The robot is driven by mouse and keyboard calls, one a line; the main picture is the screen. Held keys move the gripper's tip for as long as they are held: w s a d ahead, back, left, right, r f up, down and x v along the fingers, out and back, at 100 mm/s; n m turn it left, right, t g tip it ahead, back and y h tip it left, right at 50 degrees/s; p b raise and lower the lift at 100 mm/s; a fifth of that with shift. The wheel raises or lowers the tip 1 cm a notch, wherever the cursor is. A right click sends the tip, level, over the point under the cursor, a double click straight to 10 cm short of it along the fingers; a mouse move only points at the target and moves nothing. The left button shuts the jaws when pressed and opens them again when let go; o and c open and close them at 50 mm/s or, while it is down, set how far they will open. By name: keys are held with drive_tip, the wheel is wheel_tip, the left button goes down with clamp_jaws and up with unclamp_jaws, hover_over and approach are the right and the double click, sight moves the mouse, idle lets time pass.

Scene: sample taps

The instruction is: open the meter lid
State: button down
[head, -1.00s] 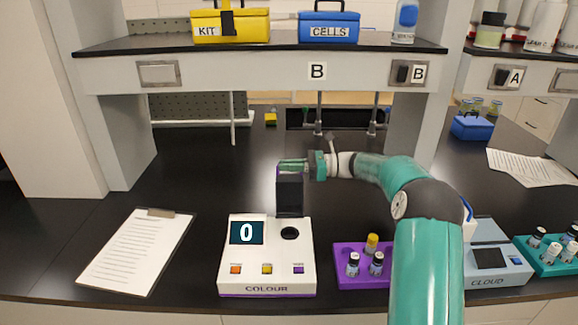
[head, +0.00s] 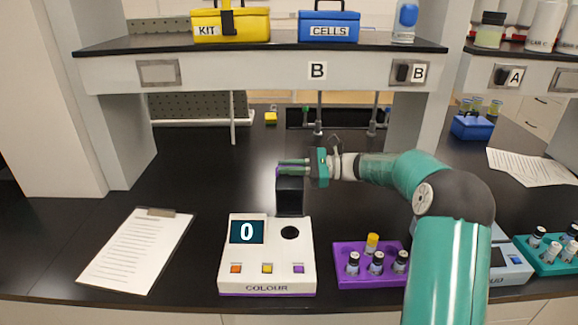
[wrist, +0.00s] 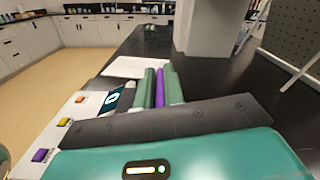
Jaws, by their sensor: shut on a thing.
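The colour meter (head: 267,256) is a white box marked COLOUR, with a dark screen reading 0 and several coloured buttons. Its round dark well (head: 290,233) is uncovered. The dark lid (head: 290,198) stands raised at the meter's back edge, with a purple edge at its top. My gripper (head: 290,169) is at the top of the lid. In the wrist view, my green fingers (wrist: 157,88) are shut on a purple strip of the lid (wrist: 159,88). The screen also shows in the wrist view (wrist: 112,99).
A purple rack (head: 345,280) with several vials stands right of the meter, and a clipboard (head: 137,251) lies to the left. The grey CLOUD meter (head: 513,262) is partly behind my arm. A shelf (head: 250,68) spans above; the bench behind the lid is clear.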

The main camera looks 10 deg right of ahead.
drive_tip(key=shift+s+r+n, duration=0.1)
drive_tip(key=shift+s+n, duration=0.2)
drive_tip(key=shift+s, duration=0.1)
drive_tip(key=shift+s+a, duration=0.2)
drive_tip(key=shift+s, duration=0.65)
drive_tip(key=c, duration=1.5)
unclamp_jaws()
drive_tip(key=shift+d, duration=0.1)
drive_tip(key=s+d, duration=0.1)
drive_tip(key=d, duration=0.8)
drive_tip(key=s+d, duration=0.1)
drive_tip(key=d, duration=0.3)
drive_tip(key=shift+s+d, duration=0.15)
drive_tip(key=shift+s, duration=0.2)
